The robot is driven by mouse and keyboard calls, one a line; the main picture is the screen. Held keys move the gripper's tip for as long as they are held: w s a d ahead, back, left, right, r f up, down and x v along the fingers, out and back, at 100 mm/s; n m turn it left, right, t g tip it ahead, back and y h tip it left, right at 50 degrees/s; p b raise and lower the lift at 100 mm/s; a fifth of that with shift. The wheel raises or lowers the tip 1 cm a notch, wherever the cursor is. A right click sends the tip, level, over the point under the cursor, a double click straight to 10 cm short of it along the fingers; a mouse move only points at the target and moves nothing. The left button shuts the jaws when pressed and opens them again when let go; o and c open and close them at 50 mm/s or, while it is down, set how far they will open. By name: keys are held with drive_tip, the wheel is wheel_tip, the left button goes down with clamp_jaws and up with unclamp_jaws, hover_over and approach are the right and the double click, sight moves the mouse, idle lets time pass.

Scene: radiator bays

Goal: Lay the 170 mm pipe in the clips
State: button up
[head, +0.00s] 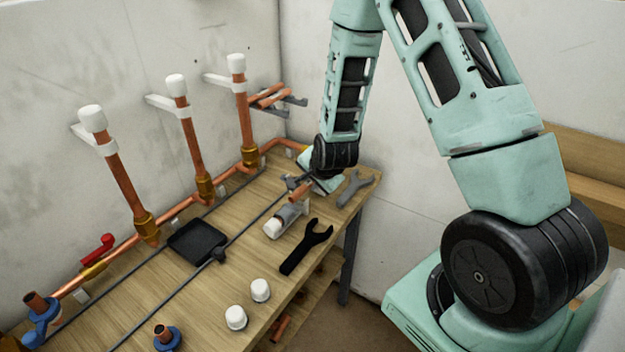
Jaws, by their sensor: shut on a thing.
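My gripper (297,182) is low over the far right end of the workbench, partly hidden by its own wrist. It is shut on a short copper pipe (299,193), of which only a small part shows below the fingers. I cannot tell its length. White wall brackets (165,102) hold upright copper pipes (190,135) with white caps. Whether any clip stands empty cannot be told.
A grey and white cylindrical fitting (285,220), a black open-ended wrench (307,246) and a grey wrench (353,187) lie near my gripper. A black tray (197,242), white caps (260,290) and a blue-based copper stub (167,337) stand further left. Copper pieces rest on a wall rack (270,97).

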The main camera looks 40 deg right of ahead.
drive_tip(key=shift+f+b, duration=0.85)
drive_tip(key=shift+f, duration=0.15)
drive_tip(key=shift+f, duration=0.1)
drive_tip(key=o, duration=0.9)
drive_tip(key=shift+p+v, duration=8.75)
drive_tip(key=shift+p, duration=1.8)
